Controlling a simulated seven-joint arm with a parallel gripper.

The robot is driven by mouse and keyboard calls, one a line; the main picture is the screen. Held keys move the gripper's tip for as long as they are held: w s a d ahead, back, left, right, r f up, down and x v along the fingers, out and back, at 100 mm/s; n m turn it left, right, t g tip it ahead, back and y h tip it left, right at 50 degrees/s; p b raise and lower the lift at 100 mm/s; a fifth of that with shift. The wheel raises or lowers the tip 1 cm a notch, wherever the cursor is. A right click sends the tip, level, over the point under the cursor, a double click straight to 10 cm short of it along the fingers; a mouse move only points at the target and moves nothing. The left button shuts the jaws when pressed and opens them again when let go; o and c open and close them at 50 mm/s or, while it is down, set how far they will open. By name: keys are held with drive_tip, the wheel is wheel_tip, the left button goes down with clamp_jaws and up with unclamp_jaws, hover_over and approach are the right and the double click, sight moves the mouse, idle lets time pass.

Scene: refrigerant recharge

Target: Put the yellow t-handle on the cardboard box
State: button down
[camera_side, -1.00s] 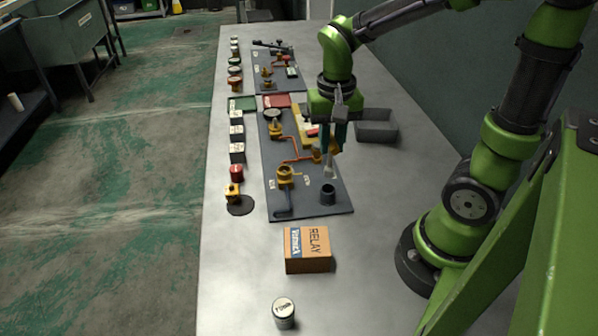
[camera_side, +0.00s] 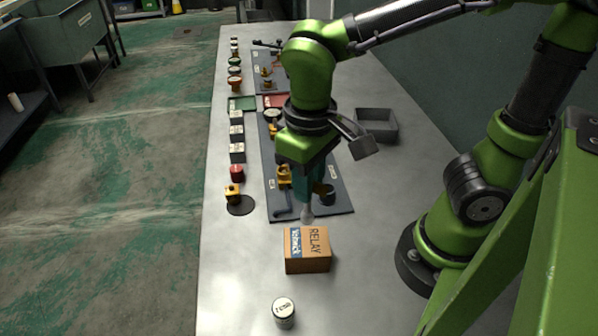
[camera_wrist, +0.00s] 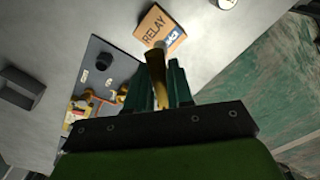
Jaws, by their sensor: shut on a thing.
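My gripper (camera_side: 308,194) points down and is shut on the yellow t-handle, mostly hidden by the fingers in the side view. Its pale grey lower end (camera_side: 307,215) shows below them. In the wrist view its yellow part (camera_wrist: 156,78) sits between the teal fingers (camera_wrist: 160,82). The cardboard box (camera_side: 308,254), marked RELAY, stands on the bench below and slightly in front of the handle's tip. The box also shows in the wrist view (camera_wrist: 152,26), partly covered by the handle's tip. I cannot tell the exact gap between them.
A dark panel (camera_side: 338,203) with orange pipes and yellow fittings lies behind the box. A round can (camera_side: 284,313) stands in front of it. A grey tray (camera_side: 376,124) is at the back right. Small white boxes and knobs line the left edge. Bench right of the box is clear.

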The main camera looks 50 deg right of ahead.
sight(307, 213)
drive_tip(key=shift+f, duration=2.9)
drive_tip(key=shift+f, duration=0.15)
drive_tip(key=c, duration=1)
unclamp_jaws()
wheel_tip(307, 213, up, 12)
drive_tip(key=shift+r, duration=0.1)
drive_tip(key=w+d+m+t+y, duration=0.1)
drive_tip(key=d+m+t+y, duration=0.1)
drive_tip(key=d+m+t, duration=0.2)
drive_tip(key=d+t, duration=0.3)
drive_tip(key=d, duration=0.3)
drive_tip(key=shift+w+d, duration=0.2)
drive_tip(key=shift+d, duration=0.1)
